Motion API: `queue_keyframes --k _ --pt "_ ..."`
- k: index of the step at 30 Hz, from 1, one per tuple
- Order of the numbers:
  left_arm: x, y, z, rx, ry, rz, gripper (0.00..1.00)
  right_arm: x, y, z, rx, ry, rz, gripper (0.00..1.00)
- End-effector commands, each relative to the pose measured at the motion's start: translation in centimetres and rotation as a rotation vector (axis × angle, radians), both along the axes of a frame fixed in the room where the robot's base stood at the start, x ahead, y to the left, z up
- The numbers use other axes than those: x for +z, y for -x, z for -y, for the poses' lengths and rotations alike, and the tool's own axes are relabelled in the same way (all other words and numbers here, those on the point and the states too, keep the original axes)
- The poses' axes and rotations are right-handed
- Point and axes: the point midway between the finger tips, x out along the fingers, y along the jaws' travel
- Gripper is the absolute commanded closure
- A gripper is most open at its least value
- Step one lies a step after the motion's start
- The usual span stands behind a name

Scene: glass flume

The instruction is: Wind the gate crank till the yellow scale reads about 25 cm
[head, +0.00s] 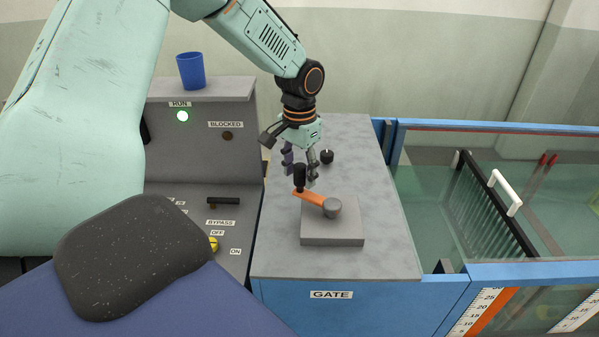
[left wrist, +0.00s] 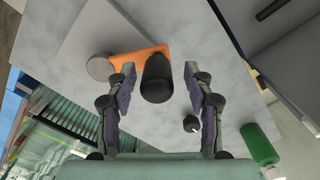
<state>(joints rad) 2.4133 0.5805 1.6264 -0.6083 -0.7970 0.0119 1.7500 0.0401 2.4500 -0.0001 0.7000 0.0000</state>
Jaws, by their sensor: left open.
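The gate crank has an orange arm (head: 312,197), a grey hub (head: 332,208) and an upright black handle (head: 299,177). It sits on a grey block (head: 333,238) on the bench marked GATE. My left gripper (head: 301,178) is open, pointing down at the handle. In the left wrist view the black handle (left wrist: 157,80) stands between the two spread fingers, with a gap on each side. A white scale with an orange stripe (head: 484,312) shows at bottom right, with 25 near its top; a second scale (head: 578,314) stands beside it. I cannot make out a reading. My right gripper is not in view.
A small black knob (head: 327,157) stands behind the crank. A blue cup (head: 190,71) is on the grey console, whose RUN lamp (head: 182,116) is lit. The glass flume (head: 480,200) with a black rack lies to the right.

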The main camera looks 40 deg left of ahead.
Motion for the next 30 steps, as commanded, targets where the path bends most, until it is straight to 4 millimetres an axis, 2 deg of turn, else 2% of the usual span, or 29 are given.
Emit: queue_keyframes --k 5,13,30 --pt "-1.24 -0.08 -0.08 0.0 -0.001 0.0 0.48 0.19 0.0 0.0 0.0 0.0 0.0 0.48" --pt "-1.4 -0.26 -0.22 -0.001 -0.001 0.001 0.48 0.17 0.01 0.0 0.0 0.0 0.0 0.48" --pt "-1.34 -0.3 -0.24 0.0 -0.001 0.001 0.95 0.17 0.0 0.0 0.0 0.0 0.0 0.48"
